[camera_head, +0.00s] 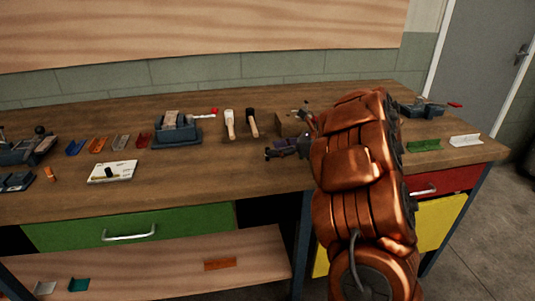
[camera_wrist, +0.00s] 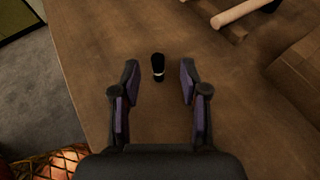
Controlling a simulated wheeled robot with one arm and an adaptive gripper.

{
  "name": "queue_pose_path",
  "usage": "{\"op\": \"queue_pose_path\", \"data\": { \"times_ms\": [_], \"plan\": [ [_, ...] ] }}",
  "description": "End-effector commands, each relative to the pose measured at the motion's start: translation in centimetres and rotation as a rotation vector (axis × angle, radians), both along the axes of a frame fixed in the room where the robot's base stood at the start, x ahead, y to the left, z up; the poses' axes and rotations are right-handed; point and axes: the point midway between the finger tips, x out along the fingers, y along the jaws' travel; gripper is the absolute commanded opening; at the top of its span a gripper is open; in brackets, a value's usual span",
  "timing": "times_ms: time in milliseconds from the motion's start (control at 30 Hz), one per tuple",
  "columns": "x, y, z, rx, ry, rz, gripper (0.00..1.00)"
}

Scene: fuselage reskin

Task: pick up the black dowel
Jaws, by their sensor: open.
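The black dowel (camera_wrist: 158,66) is a short black cylinder with a pale band near its lower end. In the wrist view it shows on the wooden bench top, between the two fingertips with a gap on each side. My gripper (camera_wrist: 160,82) is open and empty, its fingers apart and neither touching the dowel. In the head view my gripper (camera_head: 276,149) points left over the bench, low by its surface. I cannot make out this dowel there, against the dark fingers.
Two mallets, one pale (camera_head: 229,124) and one black-headed (camera_head: 251,123), lie behind and left of my gripper. A wooden block (camera_head: 291,124) is just behind it. A white board (camera_head: 112,172) with a black peg lies farther left. The bench's front edge is near.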

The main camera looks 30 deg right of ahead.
Motion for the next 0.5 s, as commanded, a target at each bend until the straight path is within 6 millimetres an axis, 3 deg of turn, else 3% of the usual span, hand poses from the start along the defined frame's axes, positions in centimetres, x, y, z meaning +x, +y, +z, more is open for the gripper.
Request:
{"op": "queue_pose_path", "data": {
  "times_ms": [200,500],
  "plan": [
    [1.7,1.7,-0.9,0.005,0.001,0.002,0.44],
    [2.6,2.2,-1.4,0.003,0.001,-0.002,0.44]
  ]
}}
